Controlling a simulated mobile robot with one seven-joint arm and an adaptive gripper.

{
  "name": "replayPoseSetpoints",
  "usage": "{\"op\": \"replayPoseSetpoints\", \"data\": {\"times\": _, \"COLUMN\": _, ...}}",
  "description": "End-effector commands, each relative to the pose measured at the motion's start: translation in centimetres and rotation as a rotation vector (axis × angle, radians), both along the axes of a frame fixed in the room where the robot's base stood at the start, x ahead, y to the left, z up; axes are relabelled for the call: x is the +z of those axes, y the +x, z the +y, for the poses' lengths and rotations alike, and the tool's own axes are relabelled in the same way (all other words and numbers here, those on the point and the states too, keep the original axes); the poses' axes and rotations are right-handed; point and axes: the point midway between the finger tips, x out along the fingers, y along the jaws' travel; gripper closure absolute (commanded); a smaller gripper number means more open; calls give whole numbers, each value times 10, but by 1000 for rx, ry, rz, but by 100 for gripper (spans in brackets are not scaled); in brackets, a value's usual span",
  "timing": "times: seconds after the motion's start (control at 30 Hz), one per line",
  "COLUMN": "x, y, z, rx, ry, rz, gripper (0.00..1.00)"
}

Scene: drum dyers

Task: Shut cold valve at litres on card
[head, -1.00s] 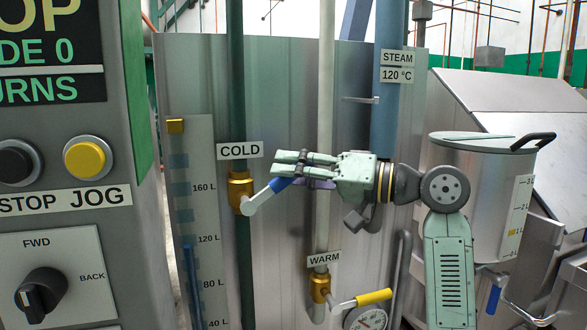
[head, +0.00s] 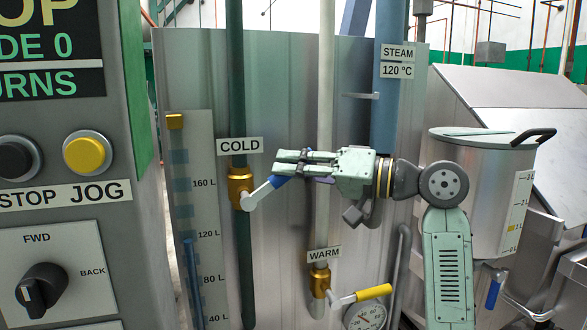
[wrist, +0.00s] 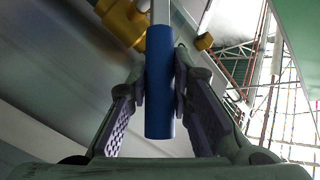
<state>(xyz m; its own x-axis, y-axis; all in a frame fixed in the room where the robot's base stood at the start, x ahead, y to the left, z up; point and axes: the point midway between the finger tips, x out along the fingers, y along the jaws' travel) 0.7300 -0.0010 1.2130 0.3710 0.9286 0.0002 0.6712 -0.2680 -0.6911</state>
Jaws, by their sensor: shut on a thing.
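The brass cold valve (head: 240,188) sits on the dark green pipe below the COLD label (head: 239,146). Its lever points right and slightly up and ends in a blue handle (wrist: 160,95). My gripper (head: 283,168) comes from the right and is shut on the blue handle; in the wrist view a finger lies on each side of it. The litre gauge (head: 203,150) stands left of the pipe. Its blue column (head: 191,275) tops out close to the 120 L label, seemingly a little below it. I cannot make out a card with a litre figure.
The brass warm valve (head: 319,279) with a yellow lever handle (head: 374,292) is below my gripper, above a round dial (head: 365,317). The control panel (head: 60,230) stands at left. A lidded metal pot (head: 485,180) is at right, behind my arm.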

Motion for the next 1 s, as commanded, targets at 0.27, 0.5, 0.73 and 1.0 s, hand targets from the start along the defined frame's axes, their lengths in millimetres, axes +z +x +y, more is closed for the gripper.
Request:
{"op": "replayPoseSetpoints", "data": {"times": 0.27, "x": 0, "y": 0, "z": 0, "rx": -1, "ry": -1, "rz": -1, "gripper": 100}}
{"op": "replayPoseSetpoints", "data": {"times": 0.5, "x": -2, "y": 0, "z": -1, "rx": -1, "ry": 10, "rz": 2, "gripper": 100}}
{"op": "replayPoseSetpoints", "data": {"times": 0.73, "x": -12, "y": 2, "z": -5, "rx": 1, "ry": 95, "rz": 30, "gripper": 100}}
{"op": "replayPoseSetpoints", "data": {"times": 1.0, "x": -32, "y": 4, "z": -11, "rx": 2, "ry": 279, "rz": 90, "gripper": 100}}
